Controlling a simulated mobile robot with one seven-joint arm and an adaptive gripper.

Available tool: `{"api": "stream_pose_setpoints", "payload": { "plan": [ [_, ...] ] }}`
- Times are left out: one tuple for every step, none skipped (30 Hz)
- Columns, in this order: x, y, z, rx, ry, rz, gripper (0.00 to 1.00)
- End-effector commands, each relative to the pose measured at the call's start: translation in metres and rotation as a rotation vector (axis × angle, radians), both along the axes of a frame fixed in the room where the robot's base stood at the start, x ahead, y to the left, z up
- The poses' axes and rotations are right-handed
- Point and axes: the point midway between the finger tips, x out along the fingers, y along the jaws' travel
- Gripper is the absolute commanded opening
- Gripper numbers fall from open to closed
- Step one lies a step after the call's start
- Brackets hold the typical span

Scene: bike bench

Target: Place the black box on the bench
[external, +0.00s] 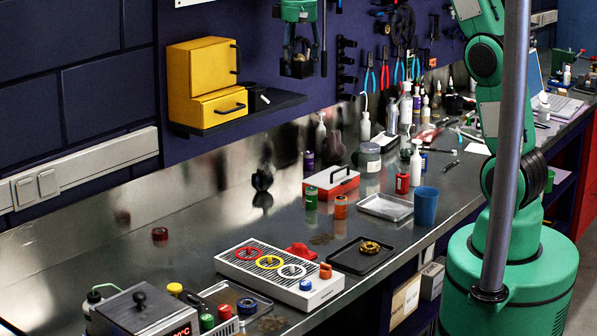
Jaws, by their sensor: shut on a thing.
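My gripper (298,48) hangs down at the top centre, in front of the dark blue wall panel and well above the bench (205,225). Its dark fingers are shut on a small black box (297,69), which shows at their lower end. The fingers and box are dark and small, so the exact grip is hard to see. The bench is a long shiny metal worktop below, with a reflective back panel.
A red toolbox (331,183), orange and green cans, a grey tray (385,207) and a blue cup (425,206) stand mid-bench. A white rack (279,278) and black tray (362,256) sit nearer. Yellow cabinets (203,80) stand on a wall shelf. Bare metal lies left of the toolbox.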

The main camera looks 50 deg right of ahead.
Motion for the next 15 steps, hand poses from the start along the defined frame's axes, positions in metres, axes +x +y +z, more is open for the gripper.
{"api": "stream_pose_setpoints", "payload": {
  "plan": [
    [0.0000,0.0001,0.0001,0.000,0.000,0.000,0.28],
    [-0.0001,0.0001,0.0000,0.000,0.000,0.000,0.28],
    [-0.0001,0.0002,0.0000,0.000,0.000,0.000,0.28],
    [0.0000,0.0002,0.0000,0.000,0.000,0.000,0.28],
    [-0.0001,0.0002,0.0000,0.000,0.000,0.000,0.28],
    [-0.0001,0.0002,-0.0001,0.000,0.000,0.000,0.28],
    [-0.0001,0.0002,-0.0001,0.000,0.000,-0.001,0.28],
    [-0.0001,0.0003,-0.0001,0.000,0.000,-0.001,0.28],
    [-0.0001,0.0002,-0.0002,0.000,0.000,-0.001,0.28],
    [-0.0003,0.0000,-0.0003,0.000,0.000,-0.001,0.28],
    [-0.0005,-0.0004,-0.0006,0.000,0.000,-0.001,0.28],
    [-0.0010,-0.0012,-0.0012,0.000,0.000,-0.001,0.28],
    [-0.0017,-0.0022,-0.0020,0.000,0.001,-0.001,0.28],
    [-0.0026,-0.0036,-0.0030,0.000,0.001,-0.001,0.28],
    [-0.0043,-0.0060,-0.0050,0.000,0.001,-0.002,0.28]
  ]
}}
